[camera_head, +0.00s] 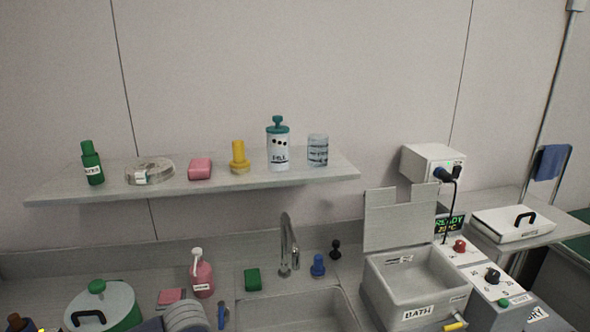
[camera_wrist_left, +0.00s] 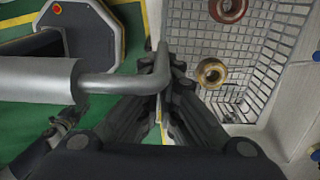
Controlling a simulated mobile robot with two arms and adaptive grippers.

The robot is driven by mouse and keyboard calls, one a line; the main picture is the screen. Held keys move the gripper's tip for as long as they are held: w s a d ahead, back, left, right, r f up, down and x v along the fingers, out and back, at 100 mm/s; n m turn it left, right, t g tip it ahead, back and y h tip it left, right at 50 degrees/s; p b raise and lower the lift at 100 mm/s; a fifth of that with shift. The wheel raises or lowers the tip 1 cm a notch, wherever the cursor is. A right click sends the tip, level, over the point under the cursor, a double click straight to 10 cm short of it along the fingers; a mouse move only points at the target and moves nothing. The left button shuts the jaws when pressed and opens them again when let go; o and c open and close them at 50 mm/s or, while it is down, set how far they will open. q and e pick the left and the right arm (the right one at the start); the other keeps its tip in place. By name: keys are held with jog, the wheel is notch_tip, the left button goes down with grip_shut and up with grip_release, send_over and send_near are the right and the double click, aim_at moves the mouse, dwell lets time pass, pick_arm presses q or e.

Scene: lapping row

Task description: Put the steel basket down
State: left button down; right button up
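In the left wrist view, the steel basket (camera_wrist_left: 212,45) shows from above as a wire-mesh floor and walls, with two ring-shaped parts inside, one reddish (camera_wrist_left: 228,8) and one brass (camera_wrist_left: 211,73). A grey bent bar (camera_wrist_left: 120,84) with a thick grip crosses from the left to my left gripper (camera_wrist_left: 164,84). The two black fingers close in around the end of the bar, beside the basket. The exact contact is partly hidden. The head view does not show the basket, and my right gripper is not in view.
Below the basket are green floor with yellow lines and a pale edge (camera_wrist_left: 293,110) at right. In the head view, the bath (camera_head: 414,302) stands open, right of the sink (camera_head: 300,312). A white lidded box (camera_head: 512,224) is at far right. Dishes and bottles crowd the left counter.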

pick_arm(q)
jog(key=s+r+n, duration=0.2)
jog(key=r+n, duration=0.4)
jog(key=n, duration=0.2)
jog(key=s+r+n, duration=0.3)
jog(key=r+n, duration=0.3)
jog(key=n, duration=0.3)
jog(key=shift+s+a+r+b, duration=0.3)
jog(key=shift+a, duration=0.1)
dwell(0.8)
